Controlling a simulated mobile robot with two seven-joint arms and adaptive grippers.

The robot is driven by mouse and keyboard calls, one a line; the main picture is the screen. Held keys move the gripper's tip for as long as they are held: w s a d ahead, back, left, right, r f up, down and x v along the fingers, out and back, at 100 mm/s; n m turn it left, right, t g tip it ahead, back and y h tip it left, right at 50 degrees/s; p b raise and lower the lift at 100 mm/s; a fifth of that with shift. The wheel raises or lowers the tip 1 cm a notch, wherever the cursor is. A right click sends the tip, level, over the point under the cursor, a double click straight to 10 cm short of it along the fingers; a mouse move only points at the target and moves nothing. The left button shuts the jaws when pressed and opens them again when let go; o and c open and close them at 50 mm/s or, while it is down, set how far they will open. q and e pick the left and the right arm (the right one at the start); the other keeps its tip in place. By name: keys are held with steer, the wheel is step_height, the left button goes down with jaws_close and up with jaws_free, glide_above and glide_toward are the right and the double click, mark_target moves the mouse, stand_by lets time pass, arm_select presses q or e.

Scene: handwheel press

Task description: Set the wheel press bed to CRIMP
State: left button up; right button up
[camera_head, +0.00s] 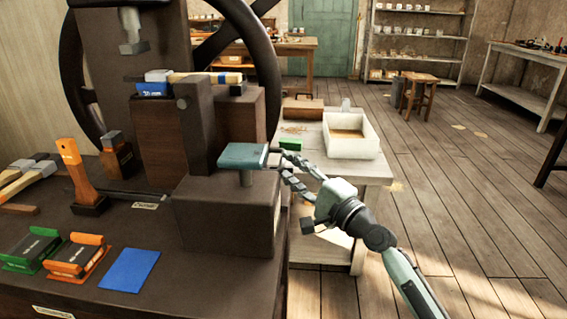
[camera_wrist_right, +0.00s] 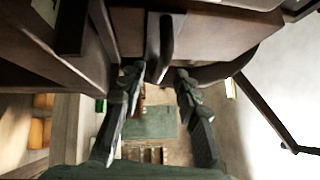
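The wheel press stands at the left of the head view, with a dark handwheel (camera_head: 268,70) behind its body. A dark block (camera_head: 225,215) at the front right of the bench carries a teal plate (camera_head: 243,156) on a short post. My right gripper (camera_head: 279,167) is beside the plate's right edge; contact is unclear. In the right wrist view its fingers (camera_wrist_right: 158,74) are spread, with a dark upright bar (camera_wrist_right: 165,45) just beyond and between the tips. I cannot tell which press part this bar is. No readable CRIMP mark shows. My left gripper is out of view.
On the dark bench are an orange-handled tool (camera_head: 75,170), a green-black block (camera_head: 32,248), an orange-black block (camera_head: 77,256) and a blue pad (camera_head: 130,270). A side table behind my right gripper holds a white tray (camera_head: 368,152).

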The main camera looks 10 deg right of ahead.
steer(key=v, duration=0.8)
steer(key=shift+s, duration=0.2)
steer(key=shift+d+f, duration=0.1)
